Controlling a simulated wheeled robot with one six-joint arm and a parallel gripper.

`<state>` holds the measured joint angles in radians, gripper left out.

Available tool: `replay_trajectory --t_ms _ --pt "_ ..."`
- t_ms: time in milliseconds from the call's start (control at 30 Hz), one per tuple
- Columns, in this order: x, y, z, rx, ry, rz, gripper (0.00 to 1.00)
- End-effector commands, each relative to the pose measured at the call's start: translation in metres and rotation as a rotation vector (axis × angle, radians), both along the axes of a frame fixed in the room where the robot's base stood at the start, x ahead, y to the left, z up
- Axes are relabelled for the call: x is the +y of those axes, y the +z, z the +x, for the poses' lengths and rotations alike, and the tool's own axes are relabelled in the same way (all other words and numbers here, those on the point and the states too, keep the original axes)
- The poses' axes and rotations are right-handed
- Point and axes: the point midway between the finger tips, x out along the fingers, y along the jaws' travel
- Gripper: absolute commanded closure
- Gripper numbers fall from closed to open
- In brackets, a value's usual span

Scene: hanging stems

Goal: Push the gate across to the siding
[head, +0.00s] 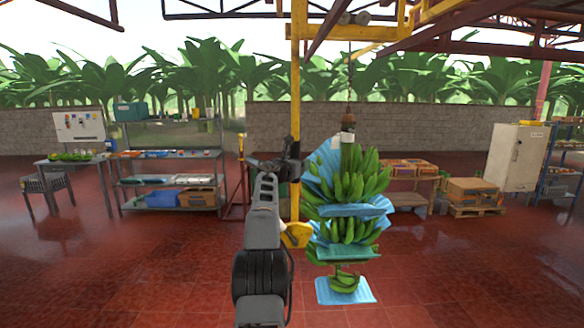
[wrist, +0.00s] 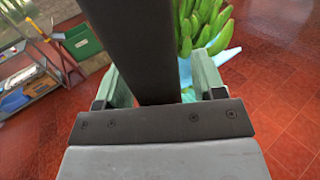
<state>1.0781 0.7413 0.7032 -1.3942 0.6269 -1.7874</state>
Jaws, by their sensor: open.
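I cannot surely pick out the gate among the overhead steelwork. A yellow overhead beam (head: 345,32) meets a tall yellow post (head: 295,85) in the head view. My gripper (head: 290,160) is raised in front of this post, left of the hanging banana bunch (head: 350,185). In the wrist view my gripper (wrist: 162,82) is open, with its two pale green fingers apart. A dark bar (wrist: 135,40) shows between the fingers; I cannot tell what it belongs to or whether the fingers touch it.
The bunch, with blue sheets between its hands, hangs close to the right of my arm. A steel shelf (head: 165,152) and a table (head: 70,160) stand at the left. A wooden bench (head: 405,178) and a white cabinet (head: 515,158) stand at the right. The red floor ahead is open.

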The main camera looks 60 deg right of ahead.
Motion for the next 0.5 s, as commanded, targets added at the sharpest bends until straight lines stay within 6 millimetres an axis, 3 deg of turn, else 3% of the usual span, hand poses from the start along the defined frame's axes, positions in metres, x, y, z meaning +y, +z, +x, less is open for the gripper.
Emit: replay_trajectory --t_ms 167,500 --pt "0.020 -0.005 0.003 -0.001 0.002 -0.002 0.37" --pt "0.087 -0.005 0.011 -0.002 0.003 -0.002 0.37"
